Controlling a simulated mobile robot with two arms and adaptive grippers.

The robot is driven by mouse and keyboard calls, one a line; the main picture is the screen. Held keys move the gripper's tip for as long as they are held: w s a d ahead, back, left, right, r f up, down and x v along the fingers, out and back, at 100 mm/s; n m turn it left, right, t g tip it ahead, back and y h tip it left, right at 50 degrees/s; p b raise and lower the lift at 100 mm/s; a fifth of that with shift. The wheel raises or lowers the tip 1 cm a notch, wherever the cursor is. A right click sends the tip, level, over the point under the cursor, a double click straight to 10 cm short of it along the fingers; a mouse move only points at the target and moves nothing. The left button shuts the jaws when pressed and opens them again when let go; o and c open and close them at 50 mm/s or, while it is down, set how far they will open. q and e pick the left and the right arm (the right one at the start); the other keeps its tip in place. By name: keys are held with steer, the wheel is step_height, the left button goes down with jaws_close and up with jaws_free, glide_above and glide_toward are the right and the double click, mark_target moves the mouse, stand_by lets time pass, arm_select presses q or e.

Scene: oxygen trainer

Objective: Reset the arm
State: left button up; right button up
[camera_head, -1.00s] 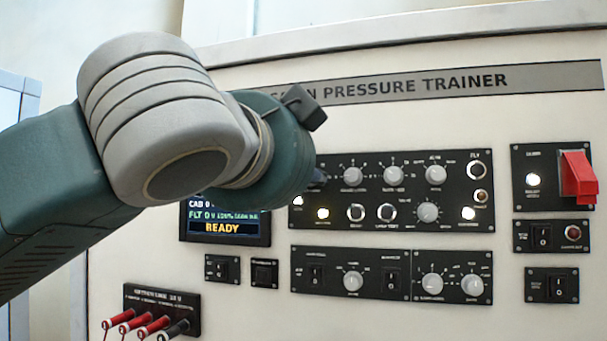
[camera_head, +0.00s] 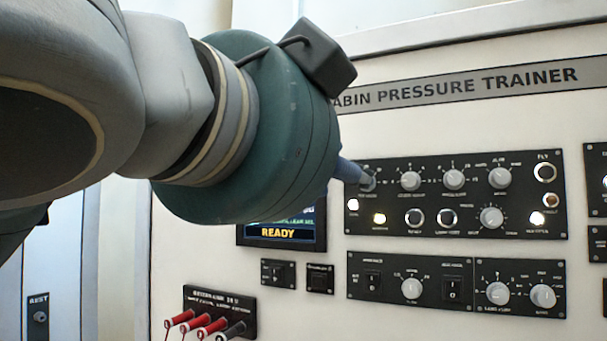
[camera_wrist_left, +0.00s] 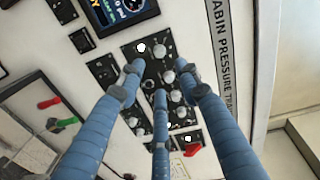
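My left arm comes in from the upper left in the head view, its wrist in front of the trainer panel (camera_head: 590,115). Its blue fingertip (camera_head: 352,172) is at the leftmost knob (camera_head: 368,181) of the upper control block; I cannot tell whether it touches. In the left wrist view, the three blue fingers of my left gripper (camera_wrist_left: 160,85) are spread apart in front of the knobs (camera_wrist_left: 168,77), with nothing seen held between them. My right gripper is not in view. A small control marked REST (camera_head: 40,318) shows at the lower left.
The display (camera_head: 282,231) reads READY and is partly hidden by my wrist. Red and black plugs (camera_head: 205,322) stick out below it. A lower block with knobs (camera_head: 411,288) and switches lies beneath the upper one. A red part (camera_wrist_left: 193,149) shows in the wrist view.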

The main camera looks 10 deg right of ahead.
arm_select(q)
steer(key=shift+s+a, duration=0.25)
steer(key=shift+s, duration=0.15)
